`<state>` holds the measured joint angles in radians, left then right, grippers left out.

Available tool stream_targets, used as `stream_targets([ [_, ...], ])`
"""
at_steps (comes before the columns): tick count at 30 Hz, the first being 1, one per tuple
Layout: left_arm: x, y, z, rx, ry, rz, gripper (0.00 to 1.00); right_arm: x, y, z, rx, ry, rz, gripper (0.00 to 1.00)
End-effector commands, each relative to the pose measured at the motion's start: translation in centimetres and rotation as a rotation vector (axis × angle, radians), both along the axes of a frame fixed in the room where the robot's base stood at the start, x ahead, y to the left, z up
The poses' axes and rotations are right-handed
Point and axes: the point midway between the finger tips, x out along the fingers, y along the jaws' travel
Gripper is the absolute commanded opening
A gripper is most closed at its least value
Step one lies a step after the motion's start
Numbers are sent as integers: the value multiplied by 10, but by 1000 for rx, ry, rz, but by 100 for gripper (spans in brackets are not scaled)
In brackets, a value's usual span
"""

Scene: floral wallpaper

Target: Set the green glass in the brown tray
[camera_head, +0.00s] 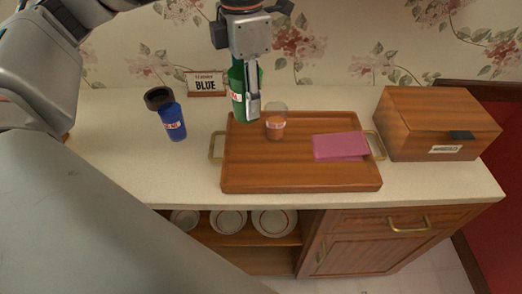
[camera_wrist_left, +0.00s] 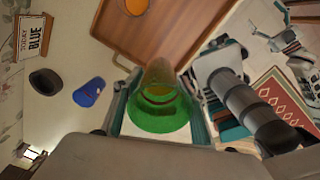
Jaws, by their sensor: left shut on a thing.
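The green glass (camera_head: 238,88) is held upright in my left gripper (camera_head: 251,108), above the back left corner of the brown tray (camera_head: 290,180). In the left wrist view the green glass (camera_wrist_left: 160,115) sits between the two fingers, which are shut on it. The brown tray (camera_wrist_left: 150,42) shows there beyond the glass. In the head view a clear glass with an orange-brown tint (camera_head: 276,122) stands in the tray near the held glass, and a pink flat item (camera_head: 340,147) lies at the tray's right.
A blue glass (camera_head: 174,124) and a dark round cup (camera_head: 158,96) stand left of the tray. A sign reading BLUE (camera_head: 206,83) is behind them. A wooden box (camera_head: 436,124) stands at the right. The front middle of the tray is clear.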

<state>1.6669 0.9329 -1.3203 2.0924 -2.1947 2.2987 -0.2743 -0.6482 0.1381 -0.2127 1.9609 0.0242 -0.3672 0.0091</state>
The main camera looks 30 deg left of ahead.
Motion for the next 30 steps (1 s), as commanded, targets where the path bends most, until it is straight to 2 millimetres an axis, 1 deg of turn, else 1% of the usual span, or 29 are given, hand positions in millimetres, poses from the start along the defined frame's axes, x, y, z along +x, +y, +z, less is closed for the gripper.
stream_targets([
  [1,-1,0,-15,0,6,-2,14,0,0,-1,1,0,-1,78],
  [3,-1,0,-33,0,6,-1,14,0,0,-2,0,1,-1,78],
  [12,-1,0,-103,0,5,0,14,0,0,-2,0,1,1,78],
  [15,-2,0,-121,-1,4,0,14,0,0,-2,0,1,0,78],
  [18,0,0,-131,0,1,0,14,0,0,-2,0,1,0,78],
  [23,0,0,-139,-1,1,0,14,0,0,-2,0,1,0,78],
  [30,-1,0,-169,0,4,1,14,0,0,-1,-2,0,1,78],
])
